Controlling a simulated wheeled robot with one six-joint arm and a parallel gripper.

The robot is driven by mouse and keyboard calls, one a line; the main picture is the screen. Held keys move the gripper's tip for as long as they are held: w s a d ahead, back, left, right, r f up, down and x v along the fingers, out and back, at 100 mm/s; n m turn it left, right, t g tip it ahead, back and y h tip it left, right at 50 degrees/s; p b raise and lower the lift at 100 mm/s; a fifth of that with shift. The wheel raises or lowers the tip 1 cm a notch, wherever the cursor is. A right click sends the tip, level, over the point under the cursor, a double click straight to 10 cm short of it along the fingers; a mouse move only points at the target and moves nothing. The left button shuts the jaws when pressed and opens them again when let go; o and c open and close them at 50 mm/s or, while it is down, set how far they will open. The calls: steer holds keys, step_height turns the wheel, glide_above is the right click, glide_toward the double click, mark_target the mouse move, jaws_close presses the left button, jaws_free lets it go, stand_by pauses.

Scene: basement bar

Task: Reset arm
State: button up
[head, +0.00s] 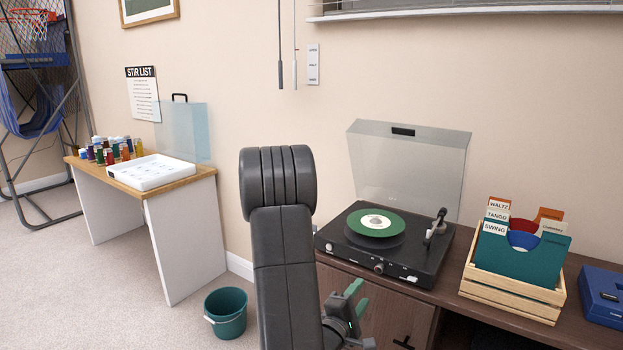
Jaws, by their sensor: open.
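My arm rises in the middle of the head view, its thick dark joint in front of the wall and its links running down to the bottom edge. My gripper (357,297) is low in the picture, in front of the wooden cabinet (385,312). Its green-tipped fingers are apart, with nothing seen between them. The lower part of the wrist is partly cut off by the bottom edge. A record player (360,262) with its clear lid raised and a green record (375,222) on it stands on the cabinet, above and behind the gripper.
A wooden crate of records (510,298) and a blue case (602,296) stand right of the player. A teal bucket (226,313) is on the floor left of my arm. A desk (185,186) with bottles and a white tray (152,174) stands farther left. Carpet is clear at lower left.

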mark_target(378, 270)
steer(key=shift+m, duration=0.3)
steer(key=x, duration=0.9)
steer(key=shift+w+d+f, duration=0.15)
steer(key=shift+w, duration=0.05)
steer(key=m+b, duration=0.2)
steer(key=m, duration=0.2)
steer(key=shift+m, duration=0.3)
steer(key=m+b, duration=0.2)
steer(key=m, duration=0.3)
steer(key=shift+g+b, duration=0.3)
steer(key=shift+b, duration=0.1)
steer(key=m+b, duration=0.4)
steer(key=m, duration=0.2)
steer(key=shift+h+b, duration=0.3)
steer(key=shift+b, duration=0.05)
steer(key=shift+s+r+m+b, duration=0.15)
steer(key=shift+m+b, duration=0.45)
steer(key=shift+m, duration=0.3)
steer(key=shift+w+r+m+b, duration=0.1)
steer(key=shift+m+b, duration=0.5)
steer(key=shift+m, duration=0.3)
